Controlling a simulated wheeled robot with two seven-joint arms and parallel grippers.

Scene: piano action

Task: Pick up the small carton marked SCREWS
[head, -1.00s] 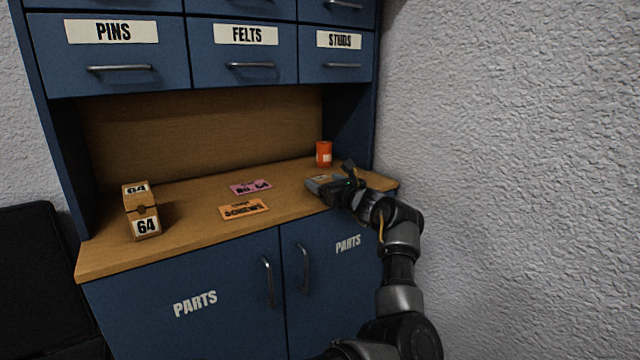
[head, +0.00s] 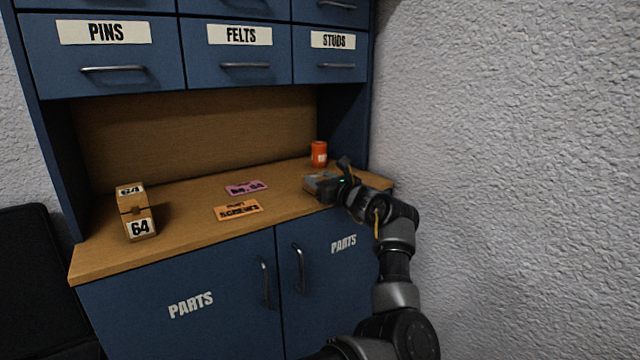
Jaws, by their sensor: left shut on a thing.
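A flat orange card marked SCREWS (head: 238,210) lies on the wooden counter near its front edge. My left gripper (head: 333,184) is low over the right end of the counter, to the right of the card and apart from it. It is shut on a small grey box-like thing (head: 318,181) with a little orange on its side. No marking can be read on that thing, and the fingers hide part of it. I cannot tell whether it is clear of the counter. My right gripper is not in view.
A tan carton marked 64 (head: 140,229) stands at the counter's left. A pink card (head: 247,188) lies mid-counter. An orange-red can (head: 319,154) stands behind my gripper. Blue drawers (head: 240,75) overhang the counter, and a rough wall (head: 510,170) bounds the right.

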